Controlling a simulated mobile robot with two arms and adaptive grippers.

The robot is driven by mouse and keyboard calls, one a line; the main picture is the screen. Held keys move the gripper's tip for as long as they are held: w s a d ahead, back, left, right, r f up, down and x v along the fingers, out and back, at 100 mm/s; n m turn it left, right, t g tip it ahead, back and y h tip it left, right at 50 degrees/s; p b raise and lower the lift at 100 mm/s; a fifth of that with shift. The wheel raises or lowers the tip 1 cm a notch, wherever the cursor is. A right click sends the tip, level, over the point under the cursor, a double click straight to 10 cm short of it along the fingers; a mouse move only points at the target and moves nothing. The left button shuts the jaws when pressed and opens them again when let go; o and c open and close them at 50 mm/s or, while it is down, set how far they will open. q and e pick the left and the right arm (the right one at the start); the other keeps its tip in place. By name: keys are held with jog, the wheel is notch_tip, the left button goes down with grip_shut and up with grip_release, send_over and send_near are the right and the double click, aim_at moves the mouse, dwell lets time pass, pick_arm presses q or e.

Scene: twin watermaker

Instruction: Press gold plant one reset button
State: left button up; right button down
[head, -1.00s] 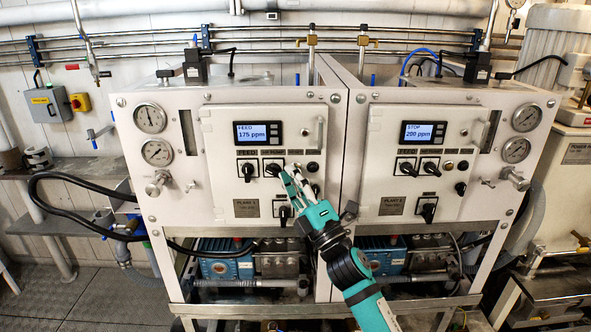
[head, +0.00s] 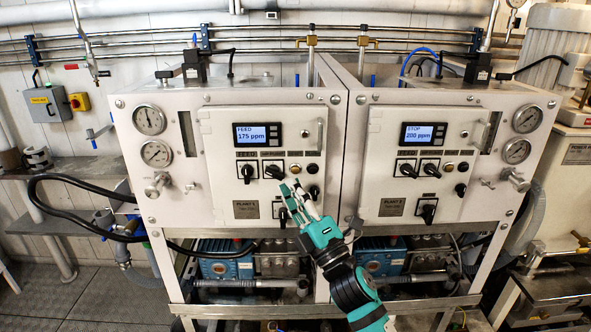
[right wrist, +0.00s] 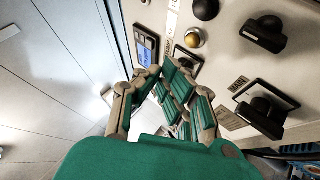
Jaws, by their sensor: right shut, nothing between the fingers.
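The plant one panel (head: 222,133) is the left white door, with a display reading FEED 175 ppm. Its small gold button (head: 295,169) sits in the row under the display, between a black rotary switch (head: 274,172) and a black button (head: 312,168). My right gripper (head: 289,188) is shut and empty just below the gold button in the head view, with the button uncovered. In the right wrist view the gold button (right wrist: 193,39) shows beyond the fingertips (right wrist: 172,70), apart from them in the picture. My left gripper is not in view.
A rotary switch (head: 283,217) and a black knob (head: 313,191) are close to my right fingers. The plant two panel (head: 376,165) stands to the right with similar controls and a STOP 200 ppm display. A black hose (head: 68,177) loops at the left.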

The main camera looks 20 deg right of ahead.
jog(key=shift+s+a, duration=0.2)
jog(key=shift+s, duration=0.4)
jog(key=shift+s+a, duration=0.15)
jog(key=shift+s, duration=0.45)
